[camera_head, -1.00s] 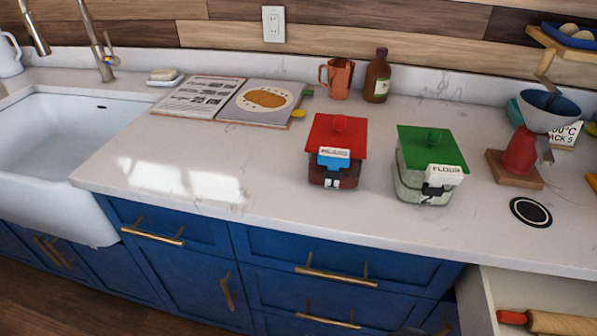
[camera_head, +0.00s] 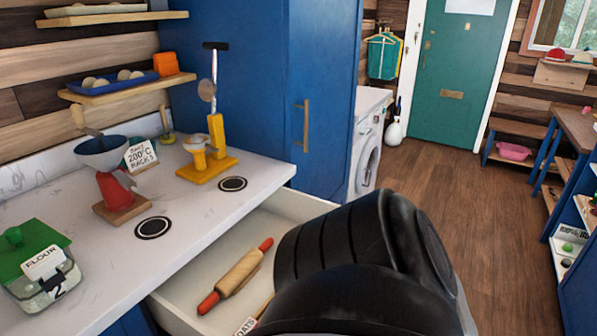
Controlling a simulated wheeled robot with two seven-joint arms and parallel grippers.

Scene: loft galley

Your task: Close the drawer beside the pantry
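The drawer (camera_head: 188,304) beside the tall blue pantry (camera_head: 297,85) stands pulled out from under the white counter. Neither gripper's fingers show in the head view.
On the counter (camera_head: 200,215) stand a green-lidded flour jar (camera_head: 41,270), a red grinder (camera_head: 114,190) and a yellow press (camera_head: 210,150). Beyond the pantry are a washing machine (camera_head: 367,165) and a green door (camera_head: 450,80). The wooden floor (camera_head: 440,200) on the right is open.

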